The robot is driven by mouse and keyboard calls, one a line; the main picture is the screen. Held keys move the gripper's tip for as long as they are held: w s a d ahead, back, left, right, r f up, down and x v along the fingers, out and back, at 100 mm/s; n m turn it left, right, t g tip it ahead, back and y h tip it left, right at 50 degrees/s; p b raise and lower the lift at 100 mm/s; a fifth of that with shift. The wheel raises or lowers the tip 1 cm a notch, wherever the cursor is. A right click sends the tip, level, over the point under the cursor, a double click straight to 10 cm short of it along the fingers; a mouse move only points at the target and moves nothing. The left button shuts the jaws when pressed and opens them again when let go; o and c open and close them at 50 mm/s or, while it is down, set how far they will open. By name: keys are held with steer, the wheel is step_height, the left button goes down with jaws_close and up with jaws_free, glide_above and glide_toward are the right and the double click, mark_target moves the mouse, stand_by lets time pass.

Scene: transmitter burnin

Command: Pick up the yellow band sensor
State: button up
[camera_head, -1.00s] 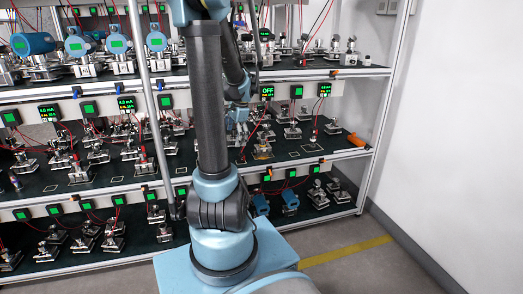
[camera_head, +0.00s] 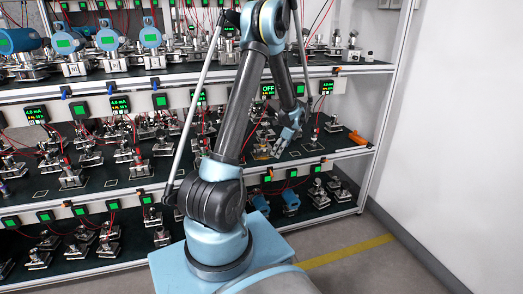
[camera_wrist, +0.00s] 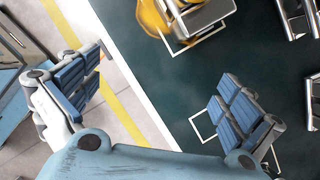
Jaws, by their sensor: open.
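A yellow-amber piece (camera_wrist: 153,17) sits against a metal block at the top of the wrist view, partly cut off by the frame edge. It may be the yellow band sensor; its band cannot be made out. An amber patch (camera_head: 262,153) also shows on the middle shelf in the head view, just left of my gripper (camera_head: 283,146). My gripper (camera_wrist: 160,98) is open and empty, its blue-padded fingers wide apart above the shelf's front edge. The yellow piece lies beyond the fingertips in the wrist view.
The middle shelf (camera_wrist: 170,75) has a dark top with a pale front edge. An empty white-outlined square (camera_wrist: 206,124) lies near the right finger. Metal fittings stand around. An orange object (camera_head: 357,138) lies at the shelf's right end. Red wires hang above.

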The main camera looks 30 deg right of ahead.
mark_target(268, 147)
steer(key=shift+s+d+f, duration=0.1)
steer(key=shift+d+f, duration=0.3)
steer(key=shift+f+m, duration=0.1)
steer(key=shift+m, duration=0.2)
steer(key=w+a, duration=0.1)
steer(key=w, duration=0.1)
steer(key=w+a, duration=0.1)
steer(key=w, duration=0.1)
steer(key=w+a, duration=0.1)
steer(key=w, duration=0.1)
steer(key=shift+w+a, duration=0.3)
steer(key=shift+a, duration=0.1)
steer(key=w+a, duration=0.2)
steer(key=w, duration=0.1)
steer(key=shift+w+a+f, duration=0.15)
steer(key=shift+w+f, duration=0.05)
steer(key=shift+w, duration=0.1)
steer(key=shift+w+f, duration=0.1)
steer(key=shift+f, duration=0.25)
steer(key=c, duration=1.7)
steer(key=shift+c, duration=0.3)
steer(key=shift+r, duration=0.1)
